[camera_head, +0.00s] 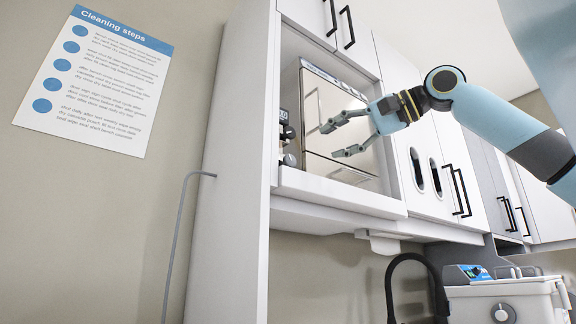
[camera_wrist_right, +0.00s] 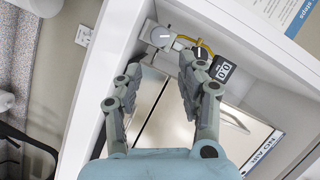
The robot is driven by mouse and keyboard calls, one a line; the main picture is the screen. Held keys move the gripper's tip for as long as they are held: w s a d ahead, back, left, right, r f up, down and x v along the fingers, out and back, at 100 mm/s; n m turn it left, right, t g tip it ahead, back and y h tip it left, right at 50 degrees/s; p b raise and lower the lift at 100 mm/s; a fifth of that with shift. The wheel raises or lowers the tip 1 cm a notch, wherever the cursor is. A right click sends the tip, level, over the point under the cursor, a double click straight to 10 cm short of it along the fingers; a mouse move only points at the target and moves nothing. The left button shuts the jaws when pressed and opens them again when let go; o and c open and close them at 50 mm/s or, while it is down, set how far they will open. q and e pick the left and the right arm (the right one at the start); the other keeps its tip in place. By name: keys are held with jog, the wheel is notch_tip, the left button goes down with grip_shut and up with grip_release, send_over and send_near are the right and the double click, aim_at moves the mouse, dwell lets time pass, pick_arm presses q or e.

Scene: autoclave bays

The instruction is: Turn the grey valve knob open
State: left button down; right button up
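The grey valve knob (camera_wrist_right: 160,37), round with a white pointer line, shows in the right wrist view just beyond the fingertips. It also shows small in the head view (camera_head: 290,160), low at the left side of the bay. My right gripper (camera_head: 335,141) is open and empty in front of the autoclave's shiny door, to the right of the knob. In the right wrist view my right gripper (camera_wrist_right: 159,67) has its fingers spread, apart from the knob, as far as I can tell. My left gripper is not in view.
A dark knob (camera_wrist_right: 200,53) with a yellow arc and a black display (camera_wrist_right: 222,69) sit beside the grey knob. The autoclave (camera_head: 345,115) stands inside a white cabinet bay with side walls and a bottom ledge (camera_head: 340,192). A black faucet (camera_head: 415,265) stands below.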

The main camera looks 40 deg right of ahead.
aim_at(293, 160)
jog(key=p+x, duration=0.6)
jog(key=x, duration=0.2)
jog(key=shift+w+r+p, duration=0.15)
jog(key=shift+w+p, duration=0.15)
jog(key=shift+w+a+f+p, duration=0.15)
jog(key=shift+w+f+p, duration=0.15)
jog(key=shift+w, duration=0.2)
grip_shut()
